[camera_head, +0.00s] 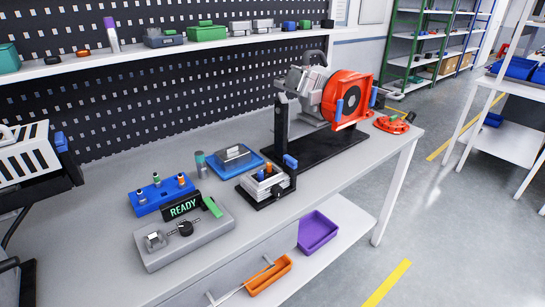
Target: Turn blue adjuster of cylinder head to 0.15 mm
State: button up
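The cylinder head appears to be the silver finned block (262,187) in a black fixture near the front edge of the bench, right of centre. Small orange and blue pieces stand up on its top; which one is the blue adjuster (261,175) is hard to tell at this size. A larger blue knob (290,161) sits on the fixture's right side. A black display (181,207) reading "READY" stands on a grey block (160,251) to the left, with a small dial-like part on it. No millimetre value is readable. My gripper is not in view.
A blue holder (150,199) with several pegs and a blue tray (228,164) lie nearby. A large machine with an orange housing (348,97) stands behind right. Orange (268,278) and purple (317,235) bins sit on the lower shelf. Floor at right is open.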

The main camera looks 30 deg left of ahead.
aim_at(260, 173)
jog(key=u, duration=0.3)
jog(key=i, duration=0.6)
jog(key=u, duration=0.85)
jog(key=i, duration=0.35)
jog(key=u, duration=0.35)
